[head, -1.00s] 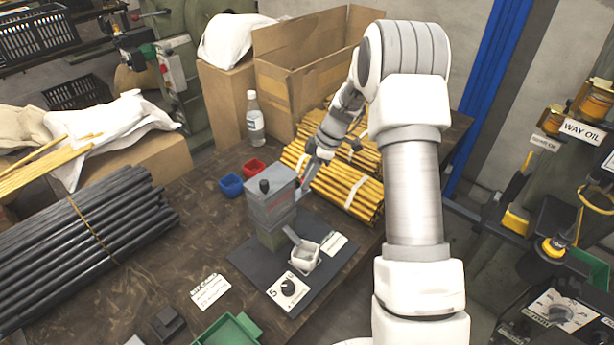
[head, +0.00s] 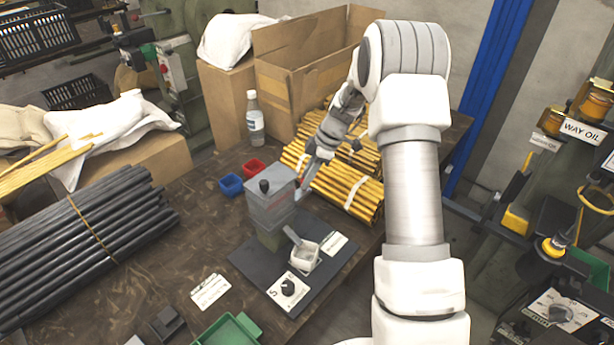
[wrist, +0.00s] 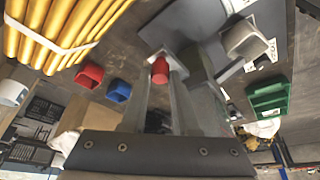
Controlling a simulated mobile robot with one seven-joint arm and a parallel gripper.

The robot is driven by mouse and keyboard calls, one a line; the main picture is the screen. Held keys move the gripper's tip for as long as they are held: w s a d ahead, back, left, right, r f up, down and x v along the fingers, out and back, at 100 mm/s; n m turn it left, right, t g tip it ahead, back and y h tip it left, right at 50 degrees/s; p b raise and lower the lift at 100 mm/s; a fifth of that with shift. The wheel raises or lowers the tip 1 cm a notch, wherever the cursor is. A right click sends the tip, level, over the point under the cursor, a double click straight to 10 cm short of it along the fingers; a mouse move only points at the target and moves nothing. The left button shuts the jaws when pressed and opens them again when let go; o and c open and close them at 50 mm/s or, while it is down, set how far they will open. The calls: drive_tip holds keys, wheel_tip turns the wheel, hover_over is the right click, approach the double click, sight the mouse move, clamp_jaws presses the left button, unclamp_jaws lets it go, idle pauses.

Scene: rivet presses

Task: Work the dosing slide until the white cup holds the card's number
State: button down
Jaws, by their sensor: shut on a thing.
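The dosing unit (head: 270,207), a grey box with a black knob on top, stands on a dark base plate (head: 325,270). The white cup (head: 304,258) sits in front of its spout; what it holds is too small to tell. It also shows in the wrist view (wrist: 243,38). A white panel (head: 287,292) with a black dial reads what looks like 5. A text card (head: 210,291) lies on the table, unreadable here. My gripper (head: 301,192) is behind the unit's right side. In the wrist view its fingers are shut on a red knob (wrist: 160,71).
A red bin (head: 254,167) and a blue bin (head: 231,184) stand behind the unit. Bundled yellow rods (head: 345,190) lie close to my gripper. Dark rods (head: 85,235) lie at left, and a green tray (head: 228,330) at the front. A bottle (head: 254,120) stands at the back.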

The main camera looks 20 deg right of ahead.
idle(0.3)
drive_tip(key=shift+s+a+f+b, duration=0.1)
drive_tip(key=shift+s+a+b, duration=0.3)
drive_tip(key=shift+a, duration=0.25)
drive_tip(key=shift+s+a+b, duration=0.4)
drive_tip(key=shift+a, duration=0.2)
drive_tip(key=shift+s+a, duration=0.35)
drive_tip(key=shift+a, duration=0.1)
drive_tip(key=c, duration=0.7)
unclamp_jaws()
drive_tip(key=shift+o, duration=0.2)
drive_tip(key=p+v, duration=0.1)
drive_tip(key=v, duration=1.6)
drive_tip(key=shift+r+p, duration=0.35)
drive_tip(key=shift+d, duration=0.1)
